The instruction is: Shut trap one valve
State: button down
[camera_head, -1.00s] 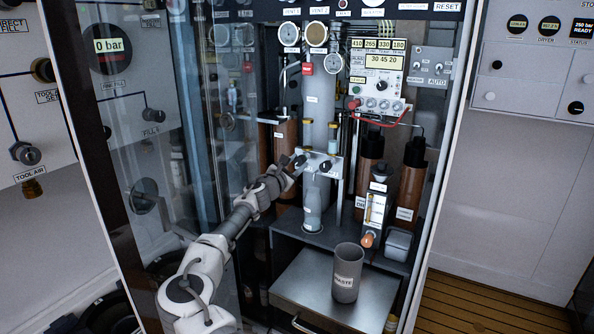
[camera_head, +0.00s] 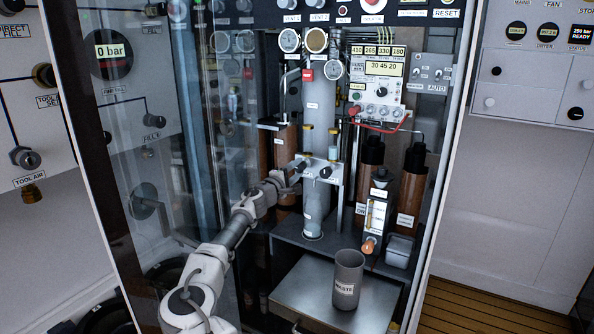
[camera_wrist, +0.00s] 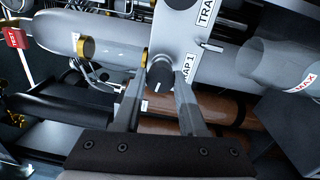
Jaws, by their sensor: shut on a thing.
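The trap 1 valve is a round black knob with a white pointer mark (camera_wrist: 160,75), on a pale plate labelled "TRAP 1" (camera_wrist: 190,38) in the wrist view. My gripper (camera_wrist: 161,88) has its two fingers on either side of this knob and is shut on it. In the head view my gripper (camera_head: 293,172) reaches from the lower left to the left end of the valve plate (camera_head: 322,170). A second black knob (camera_head: 326,172) sits on the plate to the right. My fingers partly hide the held knob in the head view.
A grey cup labelled "WASTE" (camera_head: 348,280) stands on a metal tray (camera_head: 300,283) below. Brown bottles (camera_head: 410,185) and a flowmeter (camera_head: 376,215) stand to the right. A glass door panel (camera_head: 140,150) is left of my arm. A red tag (camera_wrist: 17,38) shows in the wrist view.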

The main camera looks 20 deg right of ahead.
jog(key=m, duration=0.5)
jog(key=shift+f, duration=0.15)
jog(key=m, duration=0.3)
jog(key=shift+m+g, duration=0.3)
jog(key=shift+m, duration=0.1)
jog(key=m, duration=0.4)
jog(key=shift+m, duration=1.9)
jog(key=shift+c, duration=2.4)
grip_release()
jog(key=shift+r, duration=0.2)
